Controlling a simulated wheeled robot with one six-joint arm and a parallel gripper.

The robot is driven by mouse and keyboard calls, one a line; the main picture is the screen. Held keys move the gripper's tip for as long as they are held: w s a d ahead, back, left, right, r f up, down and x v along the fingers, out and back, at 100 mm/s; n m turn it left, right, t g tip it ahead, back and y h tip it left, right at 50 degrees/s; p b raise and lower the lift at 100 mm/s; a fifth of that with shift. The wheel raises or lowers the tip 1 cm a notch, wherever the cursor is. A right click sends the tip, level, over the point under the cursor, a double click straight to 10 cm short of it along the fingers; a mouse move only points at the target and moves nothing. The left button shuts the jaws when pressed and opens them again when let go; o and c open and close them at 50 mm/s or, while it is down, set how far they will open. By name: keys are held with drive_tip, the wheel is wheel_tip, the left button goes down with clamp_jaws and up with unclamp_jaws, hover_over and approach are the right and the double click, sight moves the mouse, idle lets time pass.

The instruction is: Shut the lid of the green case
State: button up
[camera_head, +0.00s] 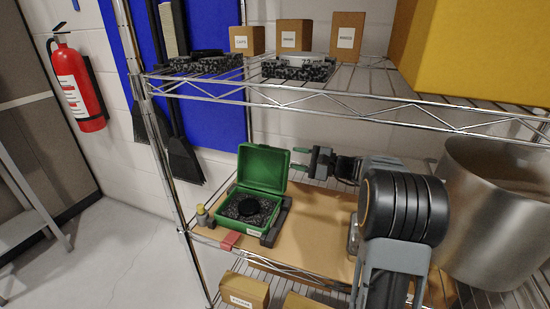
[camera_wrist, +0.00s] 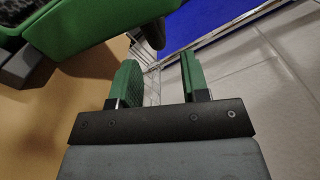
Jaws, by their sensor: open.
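The green case (camera_head: 236,212) stands on the brown board of the middle shelf with its lid (camera_head: 262,168) raised about upright at the back. Grey foam with a round black item (camera_head: 249,206) fills the case. My gripper (camera_head: 298,159) is open and empty, its two green fingers just right of the lid's upper edge. I cannot tell whether they touch the lid. In the wrist view the two fingers of my gripper (camera_wrist: 159,68) are apart with nothing between them, and part of the green case (camera_wrist: 100,22) shows at the upper left.
A large metal pot (camera_head: 490,215) stands at the right of the shelf. A yellow-capped small item (camera_head: 202,214) and a red block (camera_head: 230,240) lie near the case. The upper wire shelf (camera_head: 330,92) runs above my arm. A fire extinguisher (camera_head: 76,85) hangs at left.

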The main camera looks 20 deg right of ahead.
sight(279, 155)
drive_tip(key=shift+b+x, duration=0.35)
drive_tip(key=shift+x, duration=2.8)
clamp_jaws()
